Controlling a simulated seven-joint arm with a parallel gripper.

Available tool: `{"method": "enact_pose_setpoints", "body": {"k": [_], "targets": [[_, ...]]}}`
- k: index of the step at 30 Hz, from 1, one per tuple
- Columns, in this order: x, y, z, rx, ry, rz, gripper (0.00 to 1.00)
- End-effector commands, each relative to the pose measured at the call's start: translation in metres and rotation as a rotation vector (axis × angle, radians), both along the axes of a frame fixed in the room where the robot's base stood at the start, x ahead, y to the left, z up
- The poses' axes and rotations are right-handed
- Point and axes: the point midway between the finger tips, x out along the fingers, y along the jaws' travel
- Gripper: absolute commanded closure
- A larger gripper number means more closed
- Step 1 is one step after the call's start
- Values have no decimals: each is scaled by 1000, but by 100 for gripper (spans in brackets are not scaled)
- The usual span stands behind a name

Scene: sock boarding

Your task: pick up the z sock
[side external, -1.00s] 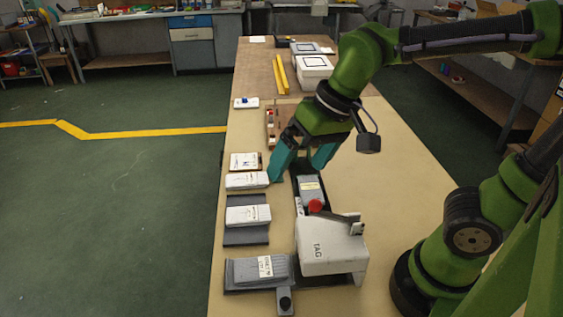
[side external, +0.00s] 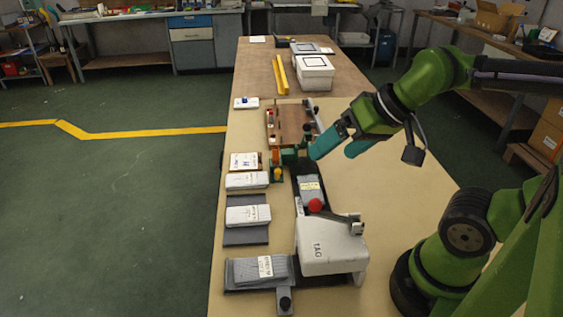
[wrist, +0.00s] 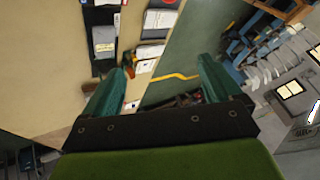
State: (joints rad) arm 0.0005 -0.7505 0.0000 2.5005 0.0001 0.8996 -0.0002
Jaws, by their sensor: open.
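Several folded socks with white labels lie along the left edge of the table. A grey ribbed sock (side external: 257,269) is nearest. A pale banded bundle (side external: 247,215) lies on a dark mat, and another pale bundle (side external: 246,180) lies farther back. A grey sock (side external: 310,190) lies in the dark channel behind the tagging machine. I cannot read which one is the z sock. My gripper (side external: 332,151) is open and empty, tilted above the table, right of the channel and apart from the socks. In the wrist view my open fingers (wrist: 164,66) show nothing between them.
A white TAG machine (side external: 330,248) with a red knob (side external: 315,205) stands at the front. A small green and yellow device (side external: 279,167) sits beside the channel. A wooden board (side external: 290,127), yellow bars (side external: 282,75) and a white box (side external: 314,66) are farther back. The table's right side is clear.

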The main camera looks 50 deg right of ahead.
Motion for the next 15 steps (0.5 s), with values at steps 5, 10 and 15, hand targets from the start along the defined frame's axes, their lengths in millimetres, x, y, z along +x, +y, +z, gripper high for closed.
{"method": "enact_pose_setpoints", "body": {"k": [5, 10, 15], "targets": [[0, 2, -1, 0, 4, 10, 8], [10, 24, -16, -19, 97, 103, 8], [35, 68, -33, -146, 245, 367, 8]]}}
